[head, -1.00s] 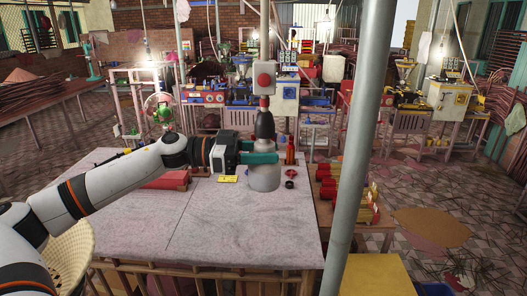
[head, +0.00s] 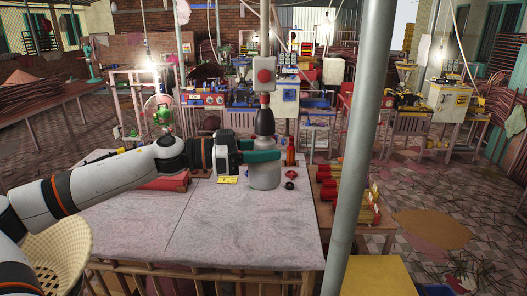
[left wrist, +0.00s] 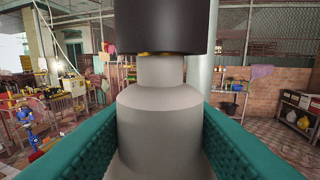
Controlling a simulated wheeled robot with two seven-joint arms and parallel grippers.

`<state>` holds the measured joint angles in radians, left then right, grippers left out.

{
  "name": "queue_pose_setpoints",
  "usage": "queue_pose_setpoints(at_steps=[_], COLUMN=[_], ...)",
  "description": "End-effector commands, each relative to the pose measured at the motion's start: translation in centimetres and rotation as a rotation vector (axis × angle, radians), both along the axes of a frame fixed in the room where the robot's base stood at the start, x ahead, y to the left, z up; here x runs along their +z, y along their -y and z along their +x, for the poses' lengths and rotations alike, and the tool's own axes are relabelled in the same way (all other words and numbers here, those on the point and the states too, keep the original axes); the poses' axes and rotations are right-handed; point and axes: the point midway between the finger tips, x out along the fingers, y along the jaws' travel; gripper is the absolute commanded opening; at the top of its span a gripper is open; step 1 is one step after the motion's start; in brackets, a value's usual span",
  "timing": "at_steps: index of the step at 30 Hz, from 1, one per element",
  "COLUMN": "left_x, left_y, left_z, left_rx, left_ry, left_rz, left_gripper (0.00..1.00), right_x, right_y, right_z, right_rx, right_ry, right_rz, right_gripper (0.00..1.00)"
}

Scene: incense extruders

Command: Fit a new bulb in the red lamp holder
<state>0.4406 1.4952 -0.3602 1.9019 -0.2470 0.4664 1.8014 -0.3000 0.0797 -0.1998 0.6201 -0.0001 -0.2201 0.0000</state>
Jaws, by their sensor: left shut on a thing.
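A lamp holder hangs above the table, with a red upper part (head: 264,100) and a black lower part (head: 264,122). In the left wrist view its black rim (left wrist: 160,25) fills the top. A pale grey bulb (head: 264,177) is upright directly under it. My left gripper (head: 268,156) is shut on the bulb, with its green fingers on either side. In the left wrist view the bulb's neck (left wrist: 160,70) meets the holder's rim, and a thin sliver of brass shows there. The inside of the holder is hidden. My right gripper is not in view.
On the pale table (head: 230,235) lie a yellow card (head: 227,180), a small red piece (head: 291,174) and a black ring (head: 290,186). A red bottle (head: 290,152) stands behind. A grey pole (head: 355,150) rises at the right. The table's front is clear.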

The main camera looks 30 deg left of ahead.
Motion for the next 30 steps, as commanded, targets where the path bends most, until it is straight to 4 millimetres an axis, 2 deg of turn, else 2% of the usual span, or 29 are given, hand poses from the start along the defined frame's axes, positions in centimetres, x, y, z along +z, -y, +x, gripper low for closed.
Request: queue_pose_setpoints(at_steps=[30], left_x=[0.5], left_y=[0.0], left_z=[0.0], left_rx=[0.162], left_ry=[0.007], left_rz=[-0.001], left_gripper=[0.26], right_x=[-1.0], right_y=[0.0], right_z=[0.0], right_rx=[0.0], right_ry=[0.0], right_rz=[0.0], right_gripper=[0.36])
